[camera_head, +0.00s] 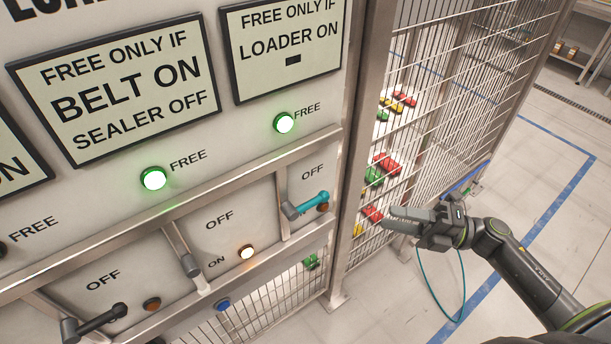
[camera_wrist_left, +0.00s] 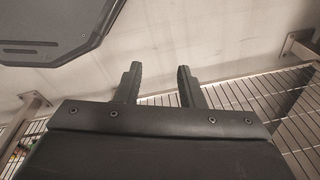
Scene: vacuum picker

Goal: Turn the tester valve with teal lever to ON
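The teal lever (camera_head: 312,202) is on the rightmost valve of the panel, under the OFF label and the sign LOADER ON. It points right and slightly up from its grey pivot, and its tip partly covers a dim amber lamp (camera_head: 323,208). The green FREE lamp (camera_head: 284,123) above it is lit. My right gripper (camera_head: 387,216) is to the right of the lever, apart from it, in front of the mesh; its fingers look slightly parted and empty. My left gripper (camera_wrist_left: 158,72) shows only in the left wrist view, open and empty.
A white lever (camera_head: 190,265) with a lit lamp (camera_head: 247,253) and a black lever (camera_head: 95,322) are further left. A metal post (camera_head: 350,190) and mesh fence (camera_head: 440,110) stand right of the teal lever. Coloured items lie behind the mesh. Floor at right is open.

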